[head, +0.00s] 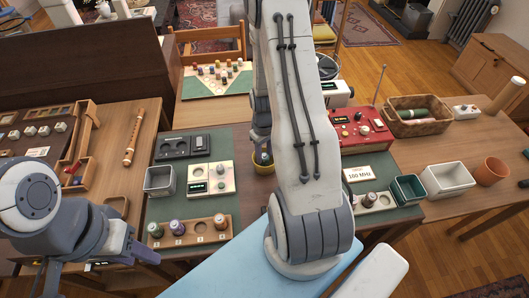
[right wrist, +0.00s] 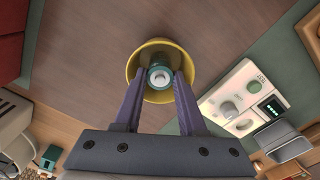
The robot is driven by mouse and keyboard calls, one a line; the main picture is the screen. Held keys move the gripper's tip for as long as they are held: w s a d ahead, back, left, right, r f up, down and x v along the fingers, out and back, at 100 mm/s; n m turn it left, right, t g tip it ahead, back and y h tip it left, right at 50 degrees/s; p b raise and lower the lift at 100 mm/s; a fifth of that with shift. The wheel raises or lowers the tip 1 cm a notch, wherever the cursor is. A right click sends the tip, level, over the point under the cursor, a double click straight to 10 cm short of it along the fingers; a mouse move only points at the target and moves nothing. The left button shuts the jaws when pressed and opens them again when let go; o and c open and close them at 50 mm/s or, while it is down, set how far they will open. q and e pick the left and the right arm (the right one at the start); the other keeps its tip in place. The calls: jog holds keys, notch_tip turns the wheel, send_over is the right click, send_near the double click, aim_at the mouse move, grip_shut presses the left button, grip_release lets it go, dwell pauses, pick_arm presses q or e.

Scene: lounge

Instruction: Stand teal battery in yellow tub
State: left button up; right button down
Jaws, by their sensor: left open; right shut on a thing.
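The teal battery (right wrist: 160,76) is between the fingertips of my right gripper (right wrist: 160,82) in the right wrist view, seen end-on with its pale metal top toward the camera. The yellow tub (right wrist: 190,58) surrounds it in that view; I cannot tell whether the battery touches the tub's floor. My left gripper (head: 135,266) is open and empty at the lower left, before the mat.
A wooden rack (head: 190,232) with several batteries stands at the mat's front. A grey bin (head: 159,181), a black device (head: 182,146) and a cream tester (head: 208,179) lie left of the tub. A red box (head: 358,127) is at right. My right arm hides the mat's middle right.

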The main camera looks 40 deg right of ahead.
aim_at(264, 156)
jog(key=shift+f, duration=0.2)
jog(key=c, duration=0.8)
grip_release()
jog(key=shift+o, duration=0.2)
notch_tip(264, 156, up, 12)
jog(key=r, duration=0.1)
jog(key=a+r+n, duration=0.2)
jog(key=a+r, duration=0.2)
jog(key=a, duration=0.7)
jog(key=s+a+r+n, duration=0.2)
jog(key=s+a+r, duration=0.1)
jog(key=s+a, duration=0.5)
jog(key=s+a+r+n+y, duration=0.1)
jog(key=s+a+r+n, duration=0.2)
jog(key=s+a, duration=0.5)
jog(key=a, duration=0.3)
jog(key=shift+s+a+b, duration=0.3)
jog(key=shift+a+b, duration=0.1)
